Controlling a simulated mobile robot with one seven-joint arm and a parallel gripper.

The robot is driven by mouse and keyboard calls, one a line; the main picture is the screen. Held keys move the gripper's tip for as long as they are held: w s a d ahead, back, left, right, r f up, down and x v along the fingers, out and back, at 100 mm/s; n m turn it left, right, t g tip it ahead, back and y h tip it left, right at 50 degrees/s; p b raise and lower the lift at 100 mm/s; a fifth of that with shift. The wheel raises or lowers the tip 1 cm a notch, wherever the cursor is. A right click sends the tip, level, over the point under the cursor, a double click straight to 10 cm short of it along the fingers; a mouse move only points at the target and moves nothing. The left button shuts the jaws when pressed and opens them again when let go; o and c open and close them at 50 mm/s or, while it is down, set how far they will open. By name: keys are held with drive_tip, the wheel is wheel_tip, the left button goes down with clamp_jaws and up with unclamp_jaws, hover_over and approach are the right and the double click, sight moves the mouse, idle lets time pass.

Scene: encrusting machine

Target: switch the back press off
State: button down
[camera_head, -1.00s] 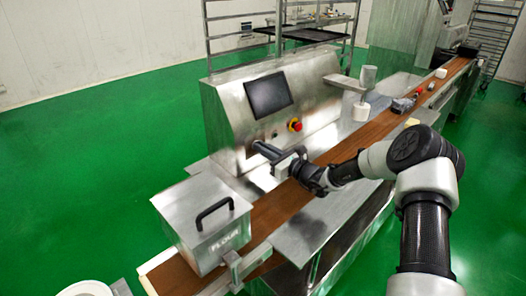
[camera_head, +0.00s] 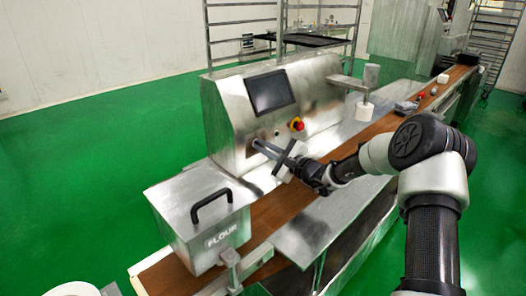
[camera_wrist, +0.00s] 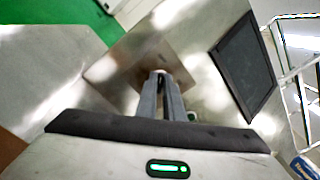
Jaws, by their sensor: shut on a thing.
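A steel press housing (camera_head: 225,120) stands beside the brown conveyor, with a dark screen (camera_head: 271,92) and a red button on a yellow base (camera_head: 296,125) on its sloped front. The screen also shows in the wrist view (camera_wrist: 246,66). My gripper (camera_head: 257,144) reaches the lower front panel, left of and below the red button. In the wrist view its two fingers (camera_wrist: 160,77) are close together against the panel, shut on a small part there, mostly hidden between the fingertips. A small green spot (camera_wrist: 192,116) shows beside the fingers.
A steel flour box (camera_head: 203,220) with a black handle stands at the near left of the conveyor (camera_head: 285,206). Another steel machine (camera_head: 405,35) stands at the back right. Green floor is clear at left.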

idle(0.4)
drive_tip(key=c, duration=1.9)
unclamp_jaws()
drive_tip(key=shift+o, duration=0.2)
drive_tip(key=p+v, duration=0.2)
drive_tip(key=v, duration=1.5)
drive_tip(key=shift+d+p, duration=0.2)
drive_tip(key=shift+p, duration=0.1)
drive_tip(key=shift+s+r, duration=0.1)
drive_tip(key=shift+s, duration=0.05)
